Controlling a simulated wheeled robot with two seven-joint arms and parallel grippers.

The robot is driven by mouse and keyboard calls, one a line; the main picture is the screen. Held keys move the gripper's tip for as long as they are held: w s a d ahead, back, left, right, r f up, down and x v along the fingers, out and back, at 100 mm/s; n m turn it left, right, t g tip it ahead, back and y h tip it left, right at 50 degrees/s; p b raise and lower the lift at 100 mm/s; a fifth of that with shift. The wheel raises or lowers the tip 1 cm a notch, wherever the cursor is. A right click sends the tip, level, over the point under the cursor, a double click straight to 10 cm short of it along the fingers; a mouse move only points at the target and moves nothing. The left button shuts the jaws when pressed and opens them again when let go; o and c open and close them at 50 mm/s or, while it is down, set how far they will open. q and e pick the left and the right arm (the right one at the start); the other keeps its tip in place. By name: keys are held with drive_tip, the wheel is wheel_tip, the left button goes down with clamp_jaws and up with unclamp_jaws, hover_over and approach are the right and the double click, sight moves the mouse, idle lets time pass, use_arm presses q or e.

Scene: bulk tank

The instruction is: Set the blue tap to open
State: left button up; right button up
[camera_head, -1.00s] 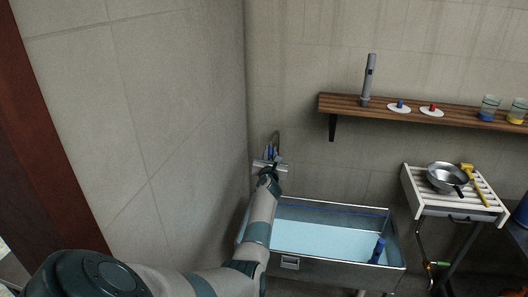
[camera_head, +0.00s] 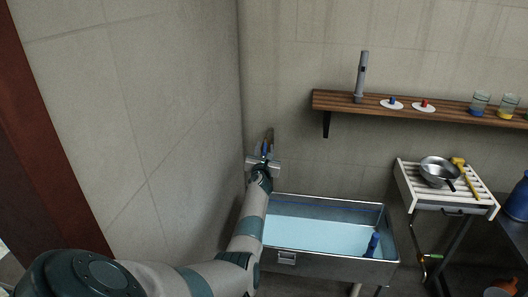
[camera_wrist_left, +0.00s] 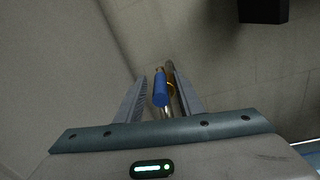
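The blue tap (camera_wrist_left: 160,91) shows in the left wrist view as a blue cylindrical handle, with a metal pipe beside and behind it. My left gripper (camera_wrist_left: 158,85) is open, with its two fingers on either side of the blue handle and visible gaps between. In the head view my left gripper (camera_head: 263,163) is up at the faucet on the back wall, near the corner, and hides much of it. A bit of blue and the curved metal spout (camera_head: 269,136) show just above the gripper. My right gripper is in neither view.
A metal basin (camera_head: 330,262) with pale blue liquid and a blue object (camera_head: 372,245) stands below the faucet. A wooden shelf (camera_head: 350,104) holds a grey cylinder, two knobs on white discs and jars. A slatted rack (camera_head: 407,180) bears a metal pan. The left wall is close.

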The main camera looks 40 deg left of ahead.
use_arm(q)
drive_tip(key=shift+s+d, duration=0.1)
drive_tip(key=shift+d, duration=0.05)
drive_tip(key=shift+s+d+r+p, duration=0.1)
drive_tip(key=shift+s+d+p, duration=0.25)
drive_tip(key=shift+s+p, duration=0.15)
drive_tip(key=p+v, duration=0.3)
drive_tip(key=v, duration=0.4)
drive_tip(key=shift+s+d, duration=0.1)
drive_tip(key=shift+s, duration=0.05)
approach(264, 155)
drive_tip(key=shift+v, duration=1.35)
drive_tip(key=shift+s, duration=0.1)
